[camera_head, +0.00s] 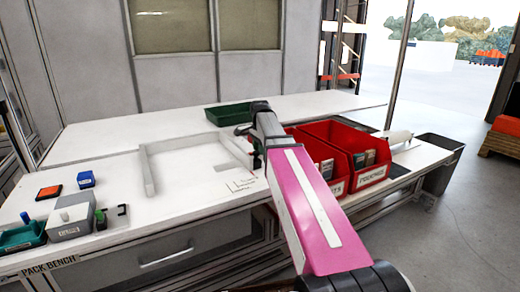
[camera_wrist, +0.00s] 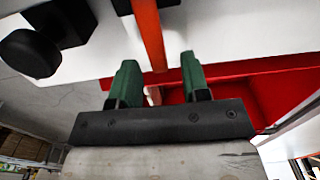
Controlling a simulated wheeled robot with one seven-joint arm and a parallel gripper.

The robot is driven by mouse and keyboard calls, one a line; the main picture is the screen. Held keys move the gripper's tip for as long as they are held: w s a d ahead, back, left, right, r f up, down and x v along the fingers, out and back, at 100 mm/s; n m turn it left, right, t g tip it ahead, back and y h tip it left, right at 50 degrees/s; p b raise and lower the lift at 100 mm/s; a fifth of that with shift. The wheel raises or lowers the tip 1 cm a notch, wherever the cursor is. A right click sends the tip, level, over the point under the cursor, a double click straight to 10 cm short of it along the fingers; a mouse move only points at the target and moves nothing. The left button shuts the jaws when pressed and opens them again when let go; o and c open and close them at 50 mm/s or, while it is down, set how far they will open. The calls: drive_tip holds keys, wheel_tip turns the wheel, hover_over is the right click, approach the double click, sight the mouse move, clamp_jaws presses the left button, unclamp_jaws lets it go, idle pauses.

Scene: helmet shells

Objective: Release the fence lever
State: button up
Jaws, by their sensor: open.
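In the wrist view my gripper (camera_wrist: 160,64) is open, its two green fingers apart. A narrow orange bar (camera_wrist: 149,30), which looks like the fence lever, runs from the top edge down toward the gap between the fingers. I see no finger clearly touching it. A black round knob (camera_wrist: 30,53) on a dark bracket is at its left. In the head view my gripper (camera_head: 248,142) is over the bench near the right end of the pale fence frame (camera_head: 148,172). My pink arm link hides part of that area, and the lever cannot be made out there.
Red bins (camera_head: 374,173) stand right of my arm; red bin walls also show in the wrist view (camera_wrist: 270,85). A green tray (camera_head: 222,115) lies behind the fence. A grey box (camera_head: 70,222), blue block (camera_head: 86,179) and orange pad (camera_head: 48,192) are at left.

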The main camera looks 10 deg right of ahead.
sight(251, 153)
clamp_jaws()
drive_tip(key=shift+a+r, duration=0.1)
drive_tip(key=shift+r, duration=0.1)
drive_tip(key=h, duration=0.1)
drive_tip(key=r+t+h, duration=0.1)
drive_tip(key=shift+s+a+r+h, duration=0.1)
drive_tip(key=shift+s+a+h, duration=0.1)
drive_tip(key=shift+a+h, duration=0.2)
drive_tip(key=h, duration=0.1)
drive_tip(key=r+h, duration=0.1)
drive_tip(key=a+t+h, duration=0.1)
drive_tip(key=shift+s+r+h, duration=0.2)
drive_tip(key=shift+r+h, duration=0.05)
drive_tip(key=shift+h, duration=0.05)
drive_tip(key=h, duration=0.1)
drive_tip(key=a+t+h, duration=0.1)
drive_tip(key=a+r+h, duration=0.1)
drive_tip(key=h, duration=0.1)
drive_tip(key=shift+s, duration=0.3)
drive_tip(key=shift+s+a+r+t+h, duration=0.15)
drive_tip(key=shift+a+t+h, duration=0.3)
drive_tip(key=shift+h, duration=0.4)
drive_tip(key=shift+s+a+r+t+h, duration=0.1)
drive_tip(key=shift+a+t+h, duration=0.3)
drive_tip(key=shift+h, duration=0.45)
drive_tip(key=shift+a, duration=0.1)
